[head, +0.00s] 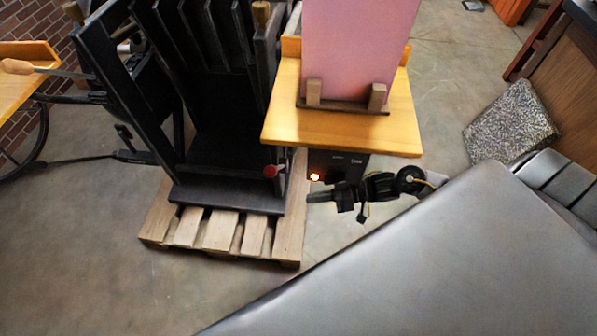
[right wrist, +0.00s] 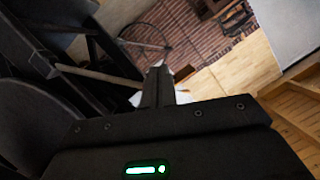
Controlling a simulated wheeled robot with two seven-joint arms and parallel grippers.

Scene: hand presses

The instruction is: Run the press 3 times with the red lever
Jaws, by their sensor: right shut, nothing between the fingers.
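The black press (head: 225,125) stands on a wooden pallet (head: 185,229) left of centre in the head view. The red knob of the lever (head: 270,171) shows at the press's front right. My right gripper (head: 310,197) is shut and empty, pointing left, just right of and a little below the red knob, apart from it in the picture. Its closed fingers also show in the right wrist view (right wrist: 158,86), where I cannot make out the red knob. My left gripper is not in view.
A wooden stand (head: 345,132) holding a pink panel (head: 357,40) overhangs just above my right gripper. A spoked wheel (head: 25,140) and a wooden top (head: 18,75) are at far left. A speckled block (head: 508,122) lies at right. The floor in front of the pallet is clear.

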